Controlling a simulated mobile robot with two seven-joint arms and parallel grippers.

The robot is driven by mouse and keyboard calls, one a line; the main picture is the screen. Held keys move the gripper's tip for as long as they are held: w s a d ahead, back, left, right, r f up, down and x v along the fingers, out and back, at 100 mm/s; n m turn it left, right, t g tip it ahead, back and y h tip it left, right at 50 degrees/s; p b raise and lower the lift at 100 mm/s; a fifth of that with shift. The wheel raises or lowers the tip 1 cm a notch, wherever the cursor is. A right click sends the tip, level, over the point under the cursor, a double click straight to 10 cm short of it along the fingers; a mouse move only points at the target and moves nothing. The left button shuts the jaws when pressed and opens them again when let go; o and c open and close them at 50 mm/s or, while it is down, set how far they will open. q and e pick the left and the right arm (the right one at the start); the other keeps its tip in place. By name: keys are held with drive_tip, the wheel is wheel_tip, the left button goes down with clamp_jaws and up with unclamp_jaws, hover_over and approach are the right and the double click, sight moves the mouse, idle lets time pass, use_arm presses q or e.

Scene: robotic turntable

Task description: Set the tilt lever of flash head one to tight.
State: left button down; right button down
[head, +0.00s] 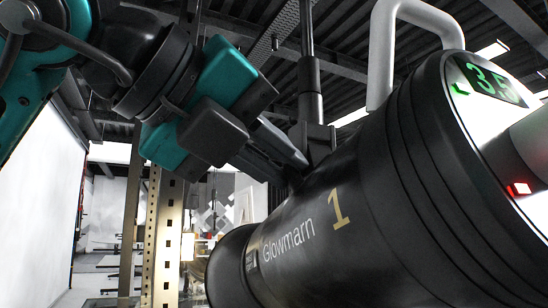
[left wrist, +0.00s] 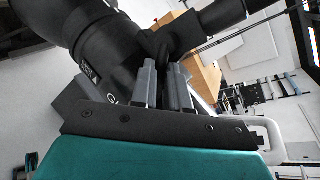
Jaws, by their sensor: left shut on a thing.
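Flash head one (head: 330,235) is a large black cylinder marked "Glowmarn" and a gold "1", filling the lower right of the head view. It also shows in the left wrist view (left wrist: 105,50). Its mounting bracket (head: 316,140) sits on the far side, below a dark pole. My teal and black left gripper (head: 296,165) reaches in from the left, its fingers at the bracket. In the left wrist view its two grey fingers (left wrist: 163,82) are closed around a dark part beside the flash head, which I take to be the tilt lever. The fingers mostly hide it, so its setting cannot be read. My right gripper is not seen.
A pale grey curved handle (head: 380,55) rises above the flash head. Its right end has a green "3.5" display (head: 490,80) and a small red light (head: 520,188). A perforated metal post (head: 165,235) stands behind, left of centre. A wooden box (left wrist: 200,55) shows in the left wrist view.

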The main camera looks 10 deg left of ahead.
use_arm(q)
drive_tip(key=shift+r+n+g+b, duration=0.35)
drive_tip(key=shift+r+n+g, duration=0.05)
drive_tip(key=shift+n+g, duration=0.4)
drive_tip(key=c, duration=1.1)
unclamp_jaws()
drive_tip(key=shift+s, duration=0.1)
drive_tip(key=v, duration=1.3)
drive_tip(key=shift+p, duration=0.3)
drive_tip(key=shift+a+f, duration=0.1)
drive_tip(key=shift+f, duration=0.05)
